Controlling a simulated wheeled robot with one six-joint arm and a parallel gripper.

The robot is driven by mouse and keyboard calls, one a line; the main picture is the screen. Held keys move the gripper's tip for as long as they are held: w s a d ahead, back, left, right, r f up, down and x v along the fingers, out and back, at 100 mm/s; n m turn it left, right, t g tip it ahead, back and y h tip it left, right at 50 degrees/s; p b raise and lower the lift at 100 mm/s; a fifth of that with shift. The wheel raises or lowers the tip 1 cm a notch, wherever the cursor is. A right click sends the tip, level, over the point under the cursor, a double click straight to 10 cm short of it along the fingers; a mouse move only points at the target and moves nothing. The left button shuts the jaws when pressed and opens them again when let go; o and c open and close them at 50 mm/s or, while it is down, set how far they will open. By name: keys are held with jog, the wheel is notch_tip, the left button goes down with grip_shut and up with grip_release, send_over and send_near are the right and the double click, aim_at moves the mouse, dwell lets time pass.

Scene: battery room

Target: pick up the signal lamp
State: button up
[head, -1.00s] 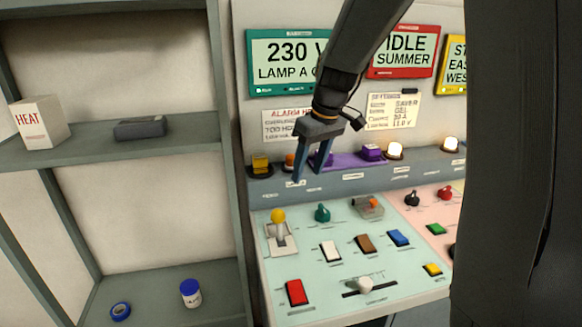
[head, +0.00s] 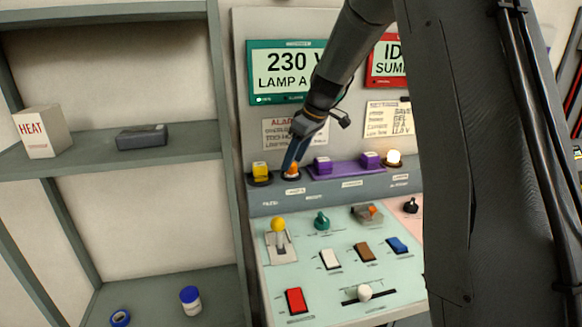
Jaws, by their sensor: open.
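A small orange lamp (head: 291,176) sits on a dark round base on the raised grey ledge of the console. It looks like the signal lamp, but I cannot read its label. My gripper (head: 290,164) is open and points down at the orange lamp. Its blue-grey fingers overlap the lamp's top in this view. I cannot tell whether they touch it or stand on both sides of it.
A purple strip (head: 346,170) with two purple blocks lies to the right, then a lit white lamp (head: 393,157). The console panel (head: 335,285) below carries a yellow-knobbed lever (head: 278,226) and several switches.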

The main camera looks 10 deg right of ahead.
aim_at(294, 167)
jog(key=shift+w+a+f, duration=0.15)
jog(key=shift+f, duration=0.4)
jog(key=c, duration=1.1)
jog(key=shift+c, duration=0.3)
jog(key=shift+r, duration=0.1)
jog(key=shift+r+b, duration=0.45)
jog(key=shift+b, duration=0.1)
jog(key=r+b, duration=0.1)
jog(key=r, duration=0.2)
jog(key=s+r+b, duration=0.1)
jog(key=r, duration=0.2)
jog(key=s+b, duration=0.4)
jog(key=s, duration=1.5)
